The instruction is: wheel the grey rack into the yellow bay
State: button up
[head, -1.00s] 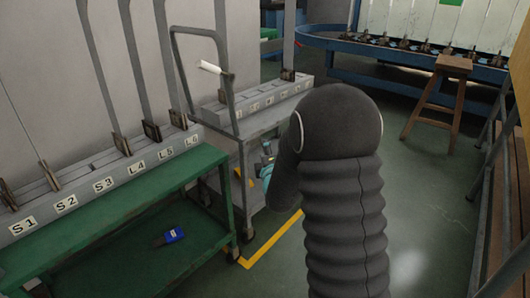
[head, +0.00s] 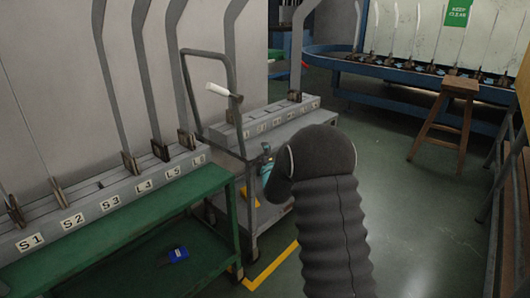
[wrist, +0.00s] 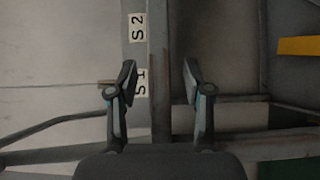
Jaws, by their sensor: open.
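The grey rack (head: 262,130) is a wheeled trolley with a tall tube handle and a white grip (head: 222,91). A numbered slot bar and one upright board are on its top. It stands beyond the end of the green bench. My gripper (head: 267,165) is beside the rack's near side, mostly hidden by my arm.
The green bench (head: 110,240) with several slotted boards is at the left, a blue item (head: 178,254) on its lower shelf. A wooden stool (head: 446,118) and a blue conveyor (head: 410,75) stand behind at the right. The green floor (head: 410,220) is clear at right.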

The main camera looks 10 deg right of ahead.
jog(key=shift+w, duration=0.85)
grip_shut()
